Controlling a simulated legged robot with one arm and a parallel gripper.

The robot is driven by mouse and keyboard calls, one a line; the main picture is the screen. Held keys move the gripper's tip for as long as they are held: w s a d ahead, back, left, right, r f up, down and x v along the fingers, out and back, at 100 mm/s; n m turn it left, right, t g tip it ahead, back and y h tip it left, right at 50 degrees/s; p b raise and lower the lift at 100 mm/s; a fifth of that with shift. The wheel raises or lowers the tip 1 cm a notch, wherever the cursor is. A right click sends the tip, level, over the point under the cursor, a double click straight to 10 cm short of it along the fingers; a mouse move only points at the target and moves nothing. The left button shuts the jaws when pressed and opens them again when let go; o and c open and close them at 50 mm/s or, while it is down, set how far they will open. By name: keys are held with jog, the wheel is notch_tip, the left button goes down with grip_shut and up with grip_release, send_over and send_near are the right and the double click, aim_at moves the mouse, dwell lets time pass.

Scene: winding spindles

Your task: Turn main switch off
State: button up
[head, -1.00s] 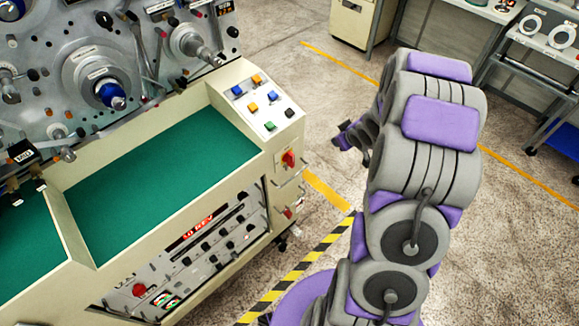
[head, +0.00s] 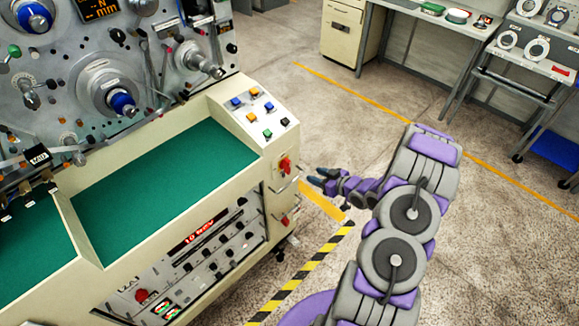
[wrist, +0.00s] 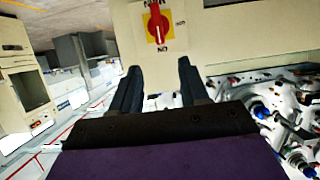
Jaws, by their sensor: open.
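The main switch is a red rotary knob (wrist: 158,25) on a yellow plate, at the top of the wrist view. Its handle stands upright in that picture, with printed labels around it. In the head view a red knob (head: 285,165) is on the machine's end face below the button panel; a second red knob (head: 285,220) is lower. I cannot tell for certain which of them the wrist view shows. My gripper (head: 320,180) is just right of the end face, apart from it. In the wrist view its two dark fingers (wrist: 158,80) are open and empty, with the knob beyond them.
The cream machine has a button panel (head: 258,112) and a green work surface (head: 165,180). Metal handles (head: 292,183) stick out beside the red knobs. Black-yellow floor tape (head: 310,268) runs along the machine. Tables stand at the back right; open floor lies between.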

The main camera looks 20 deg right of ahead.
aim_at(290, 164)
jog(key=b+x, duration=0.2)
jog(key=x, duration=1.3)
jog(key=shift+f, duration=0.15)
grip_shut()
